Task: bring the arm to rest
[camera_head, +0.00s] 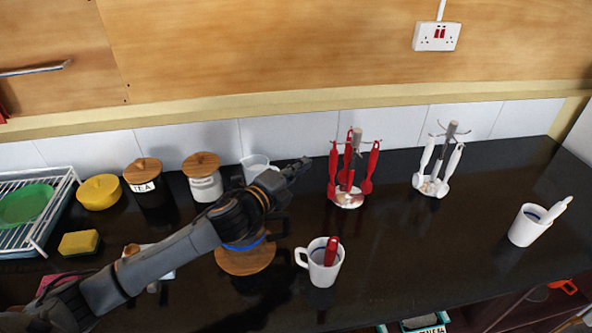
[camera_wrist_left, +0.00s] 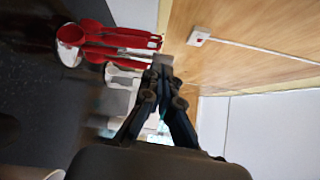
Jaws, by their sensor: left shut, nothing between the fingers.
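My left arm (camera_head: 170,258) reaches in from the lower left over the dark counter. My left gripper (camera_head: 303,163) is at its end, above the counter, left of the red utensil stand, and points to the right. In the left wrist view the gripper (camera_wrist_left: 162,70) has its fingers together with nothing between them. The arm hides part of the round wooden board (camera_head: 245,262) and a blue-rimmed thing on it. My right gripper is not in view.
The red utensil stand (camera_head: 348,197) is close to the gripper. A white utensil stand (camera_head: 432,183), a white mug with a red handle in it (camera_head: 322,270) and another white mug (camera_head: 525,228) stand to the right. A tea canister (camera_head: 150,190), a second canister (camera_head: 203,186) and a dish rack (camera_head: 62,190) stand left.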

